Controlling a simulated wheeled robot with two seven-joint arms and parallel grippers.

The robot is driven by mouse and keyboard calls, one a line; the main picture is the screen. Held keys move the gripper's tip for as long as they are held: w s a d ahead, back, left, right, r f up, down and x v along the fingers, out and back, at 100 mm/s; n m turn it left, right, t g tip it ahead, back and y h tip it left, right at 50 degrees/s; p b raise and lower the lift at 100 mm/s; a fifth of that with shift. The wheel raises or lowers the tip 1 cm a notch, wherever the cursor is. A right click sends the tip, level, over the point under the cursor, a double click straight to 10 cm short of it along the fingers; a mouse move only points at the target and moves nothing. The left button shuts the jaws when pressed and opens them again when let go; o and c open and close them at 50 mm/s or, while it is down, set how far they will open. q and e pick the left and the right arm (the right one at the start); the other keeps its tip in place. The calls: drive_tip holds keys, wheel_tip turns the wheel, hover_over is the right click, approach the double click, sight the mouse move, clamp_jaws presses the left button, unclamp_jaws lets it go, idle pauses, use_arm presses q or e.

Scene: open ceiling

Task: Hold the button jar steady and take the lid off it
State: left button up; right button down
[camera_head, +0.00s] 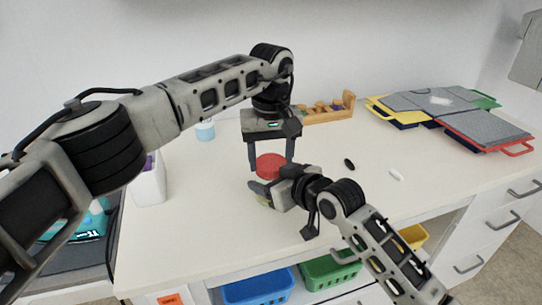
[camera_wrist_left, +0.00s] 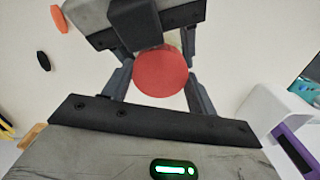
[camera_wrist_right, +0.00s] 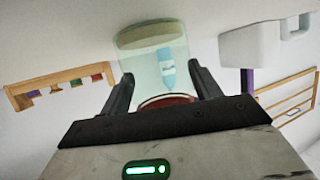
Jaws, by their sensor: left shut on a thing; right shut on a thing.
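The red lid (camera_head: 270,166) lies between the fingers of my left gripper (camera_head: 271,163), which comes down from above and is shut on it. In the left wrist view the lid (camera_wrist_left: 160,74) is a round red disc with a finger on each side. The clear greenish jar (camera_wrist_right: 152,48) shows upside down in the right wrist view, with the lid's red edge at its mouth end. My right gripper (camera_wrist_right: 165,92) is shut on the jar from the front right, low at the table. It hides most of the jar in the head view. I cannot tell whether lid and jar touch.
A wooden rack (camera_head: 328,108) stands behind. A pale blue bottle (camera_head: 205,130) and a white container (camera_head: 149,182) are at left. A black oval piece (camera_head: 349,164) and a white one (camera_head: 396,175) lie right of the grippers.

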use_arm(q)
drive_tip(key=n, duration=1.4)
drive_tip(key=o, duration=1.1)
